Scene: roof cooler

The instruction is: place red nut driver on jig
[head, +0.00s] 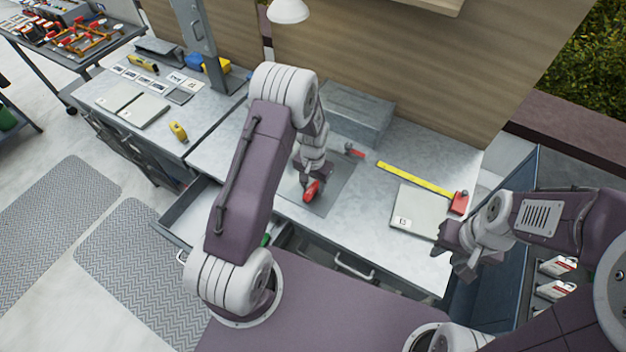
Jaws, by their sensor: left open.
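A red-handled tool (312,191), which looks like the red nut driver, is on or just above a dark grey mat (326,203) on the workbench. My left gripper (309,184) points down right at this tool, open; whether its fingers touch the handle is hard to tell. A smaller red part (354,151) lies at the back of the mat, beside the grey box. I cannot tell which thing is the jig. My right gripper (458,258) hangs near the bench's right front edge, away from the tool; its finger gap is unclear.
A grey box (348,113) stands behind the mat. An open drawer (188,212) juts out at the left front.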

